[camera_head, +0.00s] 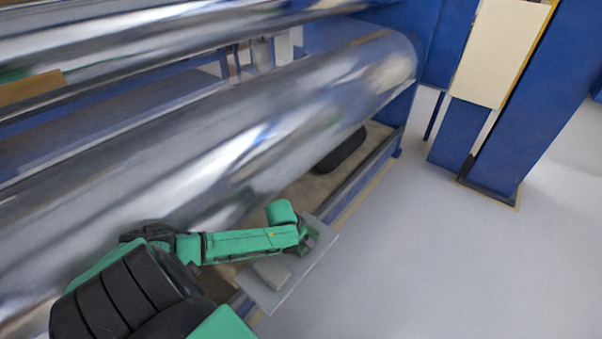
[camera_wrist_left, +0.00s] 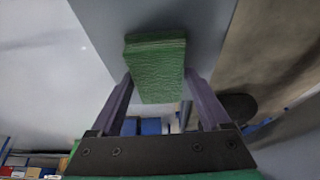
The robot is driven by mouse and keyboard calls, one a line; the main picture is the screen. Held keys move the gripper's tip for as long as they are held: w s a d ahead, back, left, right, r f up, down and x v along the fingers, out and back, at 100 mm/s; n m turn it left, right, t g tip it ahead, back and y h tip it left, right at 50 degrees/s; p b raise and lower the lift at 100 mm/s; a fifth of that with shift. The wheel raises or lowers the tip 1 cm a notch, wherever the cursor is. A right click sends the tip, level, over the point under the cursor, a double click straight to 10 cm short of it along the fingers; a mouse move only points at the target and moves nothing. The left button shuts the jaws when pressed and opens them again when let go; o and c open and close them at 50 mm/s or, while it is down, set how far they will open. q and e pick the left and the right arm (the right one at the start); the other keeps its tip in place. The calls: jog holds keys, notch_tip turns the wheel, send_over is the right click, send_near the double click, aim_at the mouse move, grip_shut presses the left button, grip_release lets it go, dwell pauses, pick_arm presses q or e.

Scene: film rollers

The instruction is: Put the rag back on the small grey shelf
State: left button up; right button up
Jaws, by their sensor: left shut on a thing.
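The small grey shelf (camera_head: 296,284) juts out beside the big roller's lower frame, at the bottom middle of the head view. Its flat grey surface (camera_wrist_left: 208,22) fills the upper middle of the wrist view. My left gripper (camera_head: 308,238) is over the shelf's far end, shut on the green rag (camera_wrist_left: 157,62). The rag looks like a folded block between the two fingers (camera_wrist_left: 158,88), with its far end against or close to the shelf surface; I cannot tell if it touches. In the head view the rag is mostly hidden by the gripper. My right gripper is not in view.
A large shiny roller (camera_head: 230,140) runs close along my left arm. A dark oval object (camera_head: 341,150) lies on the ledge under it. A pale grey piece (camera_head: 271,271) sits on the shelf's near part. The floor (camera_head: 420,250) to the right is clear.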

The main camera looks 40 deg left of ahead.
pick_arm(q)
jog(key=o, duration=1.2)
jog(key=shift+c, duration=0.2)
jog(key=p+v, duration=0.5)
jog(key=v, duration=0.7)
